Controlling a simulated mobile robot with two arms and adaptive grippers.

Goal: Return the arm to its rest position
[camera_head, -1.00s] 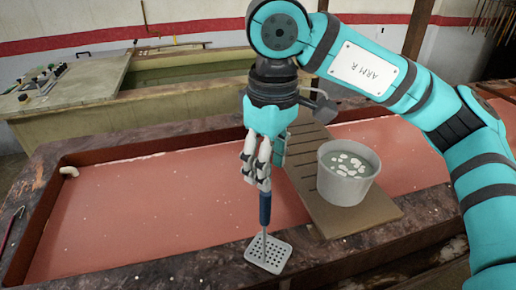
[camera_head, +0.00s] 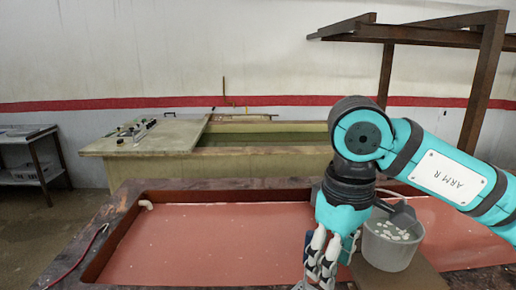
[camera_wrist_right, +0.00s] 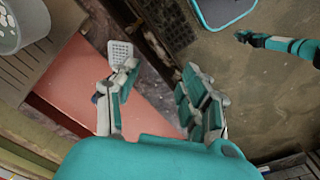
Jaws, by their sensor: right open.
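My right gripper (camera_head: 321,272) is low in the head view, over the front edge of the red-floored tank, its fingertips near the bottom of the frame. In the right wrist view its fingers (camera_wrist_right: 160,72) are spread apart with nothing between them. My left arm, at upper right of the wrist view, ends in a small dark gripper (camera_wrist_right: 243,37), too small to read.
A grey bucket (camera_head: 391,246) with pale pieces stands on a board just right of my right gripper; it also shows in the wrist view (camera_wrist_right: 30,22). The tank's dark rim (camera_head: 125,200) surrounds the red floor. A green vat (camera_head: 250,162) and a brown frame (camera_head: 385,75) stand behind.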

